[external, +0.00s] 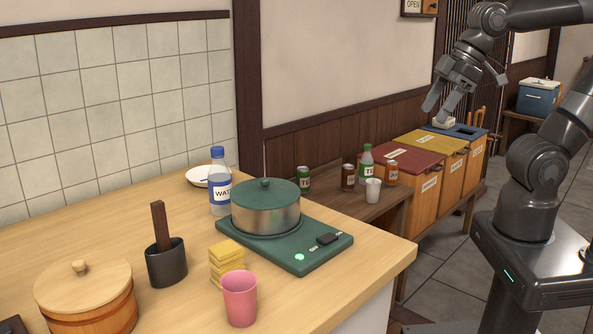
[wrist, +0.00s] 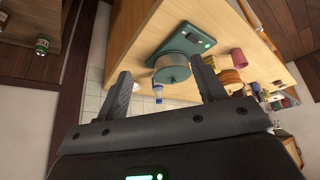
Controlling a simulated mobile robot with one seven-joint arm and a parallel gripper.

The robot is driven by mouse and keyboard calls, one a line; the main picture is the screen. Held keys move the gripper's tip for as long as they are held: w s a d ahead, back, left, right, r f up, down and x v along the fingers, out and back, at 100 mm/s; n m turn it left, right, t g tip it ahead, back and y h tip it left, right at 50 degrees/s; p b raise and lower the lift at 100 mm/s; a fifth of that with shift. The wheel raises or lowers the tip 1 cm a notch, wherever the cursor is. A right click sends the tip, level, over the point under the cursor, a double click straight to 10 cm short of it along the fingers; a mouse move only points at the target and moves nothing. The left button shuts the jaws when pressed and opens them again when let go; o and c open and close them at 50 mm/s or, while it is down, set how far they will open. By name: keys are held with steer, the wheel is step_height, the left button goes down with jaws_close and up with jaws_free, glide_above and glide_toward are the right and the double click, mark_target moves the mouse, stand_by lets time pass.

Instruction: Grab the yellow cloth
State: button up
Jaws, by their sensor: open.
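The yellow cloth (external: 226,262) lies folded in a stack on the wooden counter, behind the pink cup (external: 240,298) and in front of the green cooker's left side. A small yellow patch (wrist: 209,60) beside the cooker in the wrist view looks like the same cloth. My gripper (external: 441,105) is raised at the upper right, far from the cloth, above the bins. Its two fingers (wrist: 165,84) are spread apart with nothing between them.
A lidded pot (external: 266,215) sits on the green cooker (external: 300,262). A water bottle (external: 219,185), a dark holder (external: 166,264) and a wooden tub (external: 88,310) stand around the cloth. A lower bench (external: 335,190) holds bottles and cans, beside lidded bins (external: 430,185).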

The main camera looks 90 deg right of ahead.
steer(key=w+a+r+n, duration=0.2)
steer(key=w+a, duration=0.2)
steer(key=w, duration=0.7)
steer(key=n+g+y, duration=0.2)
steer(key=n+y, duration=0.1)
steer(key=n, duration=0.2)
glide_above(226, 247)
steer(key=s+d, duration=0.2)
step_height(226, 247, down, 15)
steer(key=x, duration=0.6)
steer(key=shift+a, duration=0.1)
steer(key=x, duration=0.4)
steer(key=shift+s+f, duration=0.1)
steer(key=shift+f, duration=0.45)
steer(key=shift+c, duration=0.3)
steer(key=c, duration=1)
